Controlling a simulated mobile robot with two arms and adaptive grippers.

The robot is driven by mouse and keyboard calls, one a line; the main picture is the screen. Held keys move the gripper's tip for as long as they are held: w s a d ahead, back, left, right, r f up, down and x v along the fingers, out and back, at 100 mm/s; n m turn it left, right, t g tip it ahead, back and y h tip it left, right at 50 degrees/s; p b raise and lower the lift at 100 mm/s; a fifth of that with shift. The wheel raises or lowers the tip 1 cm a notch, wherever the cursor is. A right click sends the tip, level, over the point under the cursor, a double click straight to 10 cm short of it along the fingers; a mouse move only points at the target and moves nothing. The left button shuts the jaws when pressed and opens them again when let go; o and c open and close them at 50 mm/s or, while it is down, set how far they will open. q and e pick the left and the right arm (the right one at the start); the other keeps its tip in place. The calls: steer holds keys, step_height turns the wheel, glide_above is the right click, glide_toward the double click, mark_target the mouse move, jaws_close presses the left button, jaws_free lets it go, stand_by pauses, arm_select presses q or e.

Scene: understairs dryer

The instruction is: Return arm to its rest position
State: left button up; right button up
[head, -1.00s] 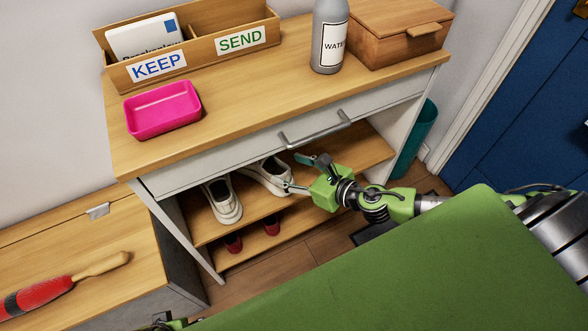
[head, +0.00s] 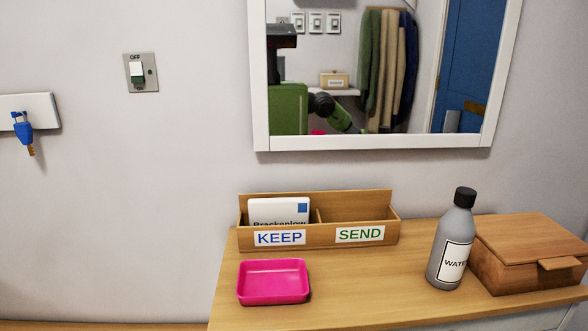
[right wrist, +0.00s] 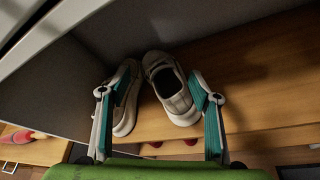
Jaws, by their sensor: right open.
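My right gripper (right wrist: 158,110) shows in the right wrist view, with its two fingers spread apart and nothing held between them. Beyond the fingers a pair of white shoes (right wrist: 168,88) stands on a wooden shelf (right wrist: 245,75). The left shoe is partly hidden behind the left finger. Neither gripper shows directly in the head view. In the head view's mirror (head: 385,144) a green robot body and part of an arm are reflected.
On the cabinet top (head: 345,290) stand a KEEP/SEND sorter (head: 320,236), a pink tray (head: 273,282), a grey water bottle (head: 453,240) and a wooden box (head: 525,250). Blue keys (head: 24,129) hang on the left wall near a switch (head: 140,73). Red items (right wrist: 170,143) lie below the shoe shelf.

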steer(key=s+f+m+g+h, duration=0.35)
steer(key=s+m+g, duration=0.65)
steer(key=s+m, duration=1.7)
steer(key=w+f+m+g, duration=0.1)
steer(key=w+f+m, duration=0.15)
steer(key=f, duration=0.65)
steer(key=w+f+m, duration=0.1)
steer(key=w+f, duration=0.2)
steer(key=f, duration=0.6)
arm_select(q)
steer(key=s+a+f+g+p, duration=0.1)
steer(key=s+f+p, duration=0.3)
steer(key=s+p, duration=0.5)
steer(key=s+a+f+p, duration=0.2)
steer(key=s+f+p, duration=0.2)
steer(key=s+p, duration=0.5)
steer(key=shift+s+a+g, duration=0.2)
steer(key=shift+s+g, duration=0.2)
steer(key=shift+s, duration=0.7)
arm_select(e)
steer(key=s+d+f+g, duration=0.1)
steer(key=s+f, duration=0.2)
steer(key=s, duration=0.7)
steer(key=s+d+f, duration=0.2)
steer(key=s+f, duration=0.2)
steer(key=s, duration=0.6)
steer(key=shift+d+g, duration=0.2)
steer(key=shift+g, duration=0.2)
